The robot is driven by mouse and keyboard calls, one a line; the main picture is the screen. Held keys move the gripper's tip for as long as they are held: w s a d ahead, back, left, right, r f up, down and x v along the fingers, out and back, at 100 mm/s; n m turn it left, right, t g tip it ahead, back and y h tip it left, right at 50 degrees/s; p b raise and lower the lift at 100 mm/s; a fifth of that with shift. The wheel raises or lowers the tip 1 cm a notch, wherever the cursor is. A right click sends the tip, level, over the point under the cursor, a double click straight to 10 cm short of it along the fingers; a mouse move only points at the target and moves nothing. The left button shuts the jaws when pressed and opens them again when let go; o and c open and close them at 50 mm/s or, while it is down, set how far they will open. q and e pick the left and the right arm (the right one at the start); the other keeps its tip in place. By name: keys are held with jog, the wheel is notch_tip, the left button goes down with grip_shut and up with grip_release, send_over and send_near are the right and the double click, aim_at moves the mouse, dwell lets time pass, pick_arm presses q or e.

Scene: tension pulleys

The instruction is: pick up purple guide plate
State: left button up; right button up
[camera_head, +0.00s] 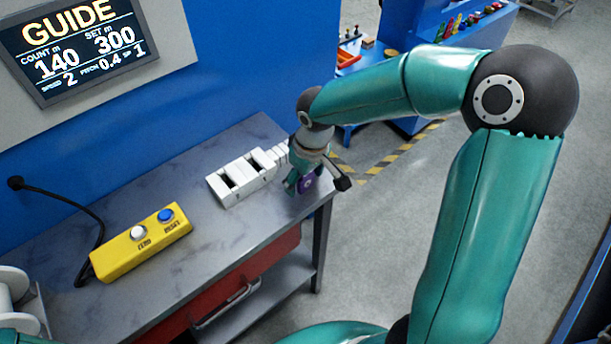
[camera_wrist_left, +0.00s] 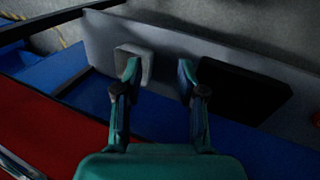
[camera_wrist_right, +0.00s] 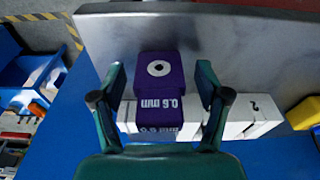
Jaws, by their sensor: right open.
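The purple guide plate (camera_wrist_right: 160,68) has a white ring with a dark hole and the marking 0.6 mm. In the right wrist view it stands between the two fingers of my open right gripper (camera_wrist_right: 160,80), with gaps visible on both sides. In the head view only a small part of the plate (camera_head: 307,185) shows below my right gripper (camera_head: 303,184), at the bench's right end. My left gripper (camera_wrist_left: 155,75) is open and empty in the left wrist view and is not seen in the head view.
A white slotted rack (camera_head: 232,188) lies left of the right gripper; its numbered blocks (camera_wrist_right: 250,118) show beside the plate. A yellow button box (camera_head: 130,252) sits on the grey bench (camera_head: 205,265). The bench's front middle is clear. A blue wall stands behind.

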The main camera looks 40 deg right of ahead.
jog(key=c, duration=1.2)
jog(key=shift+r, duration=0.15)
jog(key=shift+c, duration=0.2)
notch_tip(320, 180, up, 20)
jog(key=shift+p, duration=0.35)
